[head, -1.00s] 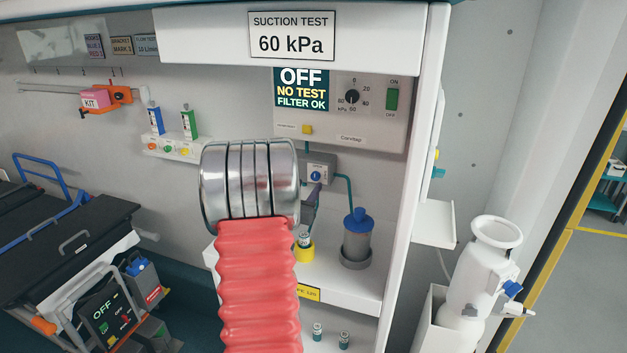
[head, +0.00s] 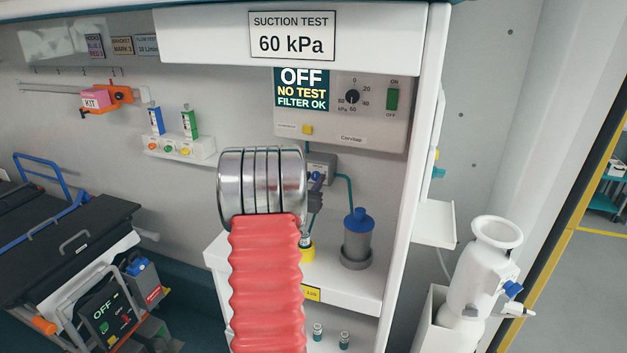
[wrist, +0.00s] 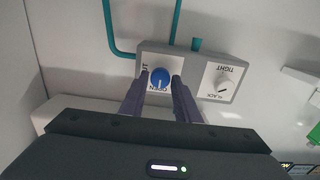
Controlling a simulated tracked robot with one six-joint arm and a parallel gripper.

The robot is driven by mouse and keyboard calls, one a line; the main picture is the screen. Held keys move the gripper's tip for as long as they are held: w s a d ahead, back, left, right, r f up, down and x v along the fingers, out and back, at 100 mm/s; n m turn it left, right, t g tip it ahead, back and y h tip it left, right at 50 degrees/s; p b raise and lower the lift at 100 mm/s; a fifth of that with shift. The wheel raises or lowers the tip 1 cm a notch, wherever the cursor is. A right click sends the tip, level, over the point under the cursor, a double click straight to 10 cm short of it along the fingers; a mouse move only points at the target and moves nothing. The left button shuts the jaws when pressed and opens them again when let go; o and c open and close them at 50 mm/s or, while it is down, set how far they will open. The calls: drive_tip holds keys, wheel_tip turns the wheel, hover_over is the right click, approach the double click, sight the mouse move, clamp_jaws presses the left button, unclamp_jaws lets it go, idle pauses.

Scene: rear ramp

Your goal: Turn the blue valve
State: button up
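The blue valve (wrist: 160,78) is a small round knob with a white mark, on a grey box (wrist: 218,95) fixed to the wall. An OPEN label and a partly covered label ending in UT stand by it, upside down in the wrist view. My gripper (wrist: 160,80) is open, with one dark finger on each side of the knob. I cannot tell whether the fingertips touch it. In the head view my arm covers much of the box, and my gripper (head: 316,182) is at the knob.
Teal tubes (wrist: 109,30) run from the box. A blue-lidded canister (head: 358,240) stands on the shelf at right. The suction panel (head: 350,110) above reads OFF.

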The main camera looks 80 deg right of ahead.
drive_tip(key=c, duration=0.6)
drive_tip(key=shift+s+d, duration=0.1)
drive_tip(key=shift+d, duration=0.15)
drive_tip(key=shift+a, duration=0.2)
drive_tip(key=shift+c, duration=0.2)
